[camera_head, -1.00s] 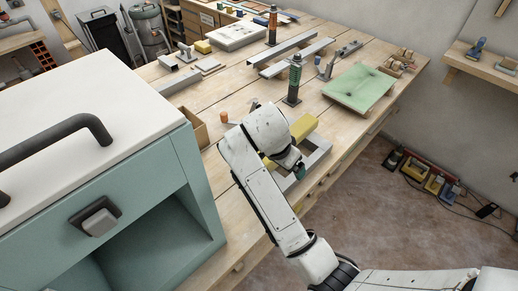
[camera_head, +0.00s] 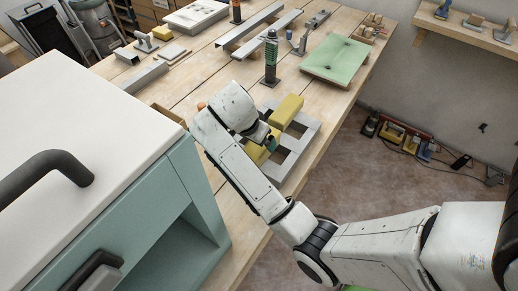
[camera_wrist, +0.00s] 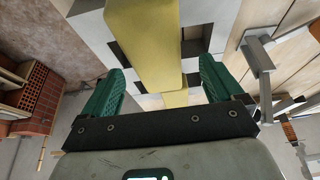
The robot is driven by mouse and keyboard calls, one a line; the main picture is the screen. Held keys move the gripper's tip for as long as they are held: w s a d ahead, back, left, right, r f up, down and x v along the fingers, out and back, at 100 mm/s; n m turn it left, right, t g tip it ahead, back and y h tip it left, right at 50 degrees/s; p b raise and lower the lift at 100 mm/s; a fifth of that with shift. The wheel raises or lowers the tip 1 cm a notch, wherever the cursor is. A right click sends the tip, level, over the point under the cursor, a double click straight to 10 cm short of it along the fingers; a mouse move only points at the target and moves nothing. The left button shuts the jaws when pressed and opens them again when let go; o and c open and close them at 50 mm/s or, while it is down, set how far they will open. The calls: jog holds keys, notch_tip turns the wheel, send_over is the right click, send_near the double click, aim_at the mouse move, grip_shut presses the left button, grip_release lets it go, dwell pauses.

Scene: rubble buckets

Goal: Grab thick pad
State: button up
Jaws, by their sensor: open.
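Two yellow pads stand at a light grey tray with square openings on the workbench; which one is the thick pad is not certain. In the head view one yellow pad (camera_head: 287,111) lies at the tray's far side, and another yellow pad (camera_head: 256,152) is partly hidden by my arm. The grey tray (camera_head: 306,139) shows beside them. My gripper (camera_wrist: 160,84) has its green fingers spread and empty. In the wrist view a large yellow pad (camera_wrist: 144,40) lies ahead of the gap, with a smaller yellow piece (camera_wrist: 175,98) between the fingers. In the head view my wrist hides most of the gripper.
A green board (camera_head: 338,58) lies at the bench's right edge. A dark upright tool with a green band (camera_head: 271,57) stands behind the tray. A teal cabinet with a white top (camera_head: 80,140) fills the left foreground. Metal bars (camera_head: 260,30) lie farther back.

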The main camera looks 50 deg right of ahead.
jog(key=shift+p+x, duration=0.6)
jog(key=shift+x, duration=2.25)
jog(key=shift+s+a, duration=0.1)
jog(key=shift+s, duration=0.1)
jog(key=c, duration=1.1)
